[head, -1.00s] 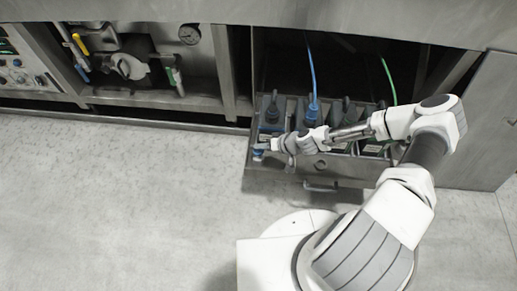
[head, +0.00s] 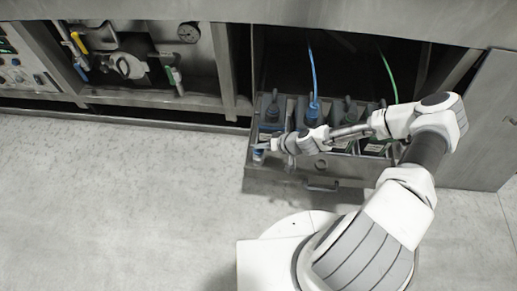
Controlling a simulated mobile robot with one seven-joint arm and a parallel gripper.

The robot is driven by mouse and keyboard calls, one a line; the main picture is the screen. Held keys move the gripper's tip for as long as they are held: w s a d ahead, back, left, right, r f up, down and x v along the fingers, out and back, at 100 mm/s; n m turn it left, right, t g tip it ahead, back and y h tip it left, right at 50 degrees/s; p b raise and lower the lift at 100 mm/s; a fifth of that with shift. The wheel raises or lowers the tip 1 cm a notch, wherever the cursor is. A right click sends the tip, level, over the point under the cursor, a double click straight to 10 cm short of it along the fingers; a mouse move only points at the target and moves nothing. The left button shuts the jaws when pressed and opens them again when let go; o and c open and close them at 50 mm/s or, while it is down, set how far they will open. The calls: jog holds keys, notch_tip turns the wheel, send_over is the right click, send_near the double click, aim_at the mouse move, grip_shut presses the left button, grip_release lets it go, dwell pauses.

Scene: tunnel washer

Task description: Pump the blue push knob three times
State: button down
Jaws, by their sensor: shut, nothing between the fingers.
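The blue push knob (head: 258,154) is a small blue and pale piece at the front left corner of the pulled-out drawer (head: 290,181). My gripper (head: 264,146) is shut and empty, its tip pointing left at the top of the knob. The tip overlaps the knob in the picture and partly hides it. I cannot tell whether they touch or how far the knob is pressed in.
Several dark canisters (head: 270,109) stand in the drawer, with a blue hose (head: 313,72) and a green hose (head: 389,76) rising from them. An open metal door (head: 490,125) is at the right. Valves (head: 127,65) and a gauge (head: 189,33) are at the upper left. The floor at left is clear.

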jog(key=shift+f+b, duration=1.25)
jog(key=shift+f, duration=0.1)
dwell(0.8)
jog(key=shift+r, duration=0.15)
jog(key=shift+r+p, duration=1.1)
jog(key=shift+r, duration=0.5)
jog(key=shift+f, duration=0.1)
jog(key=shift+f+b, duration=0.3)
jog(key=shift+b, duration=0.3)
jog(key=shift+f+b, duration=0.95)
jog(key=shift+f, duration=0.4)
dwell(0.6)
dwell(0.4)
jog(key=shift+r+p, duration=1.15)
jog(key=shift+r, duration=0.6)
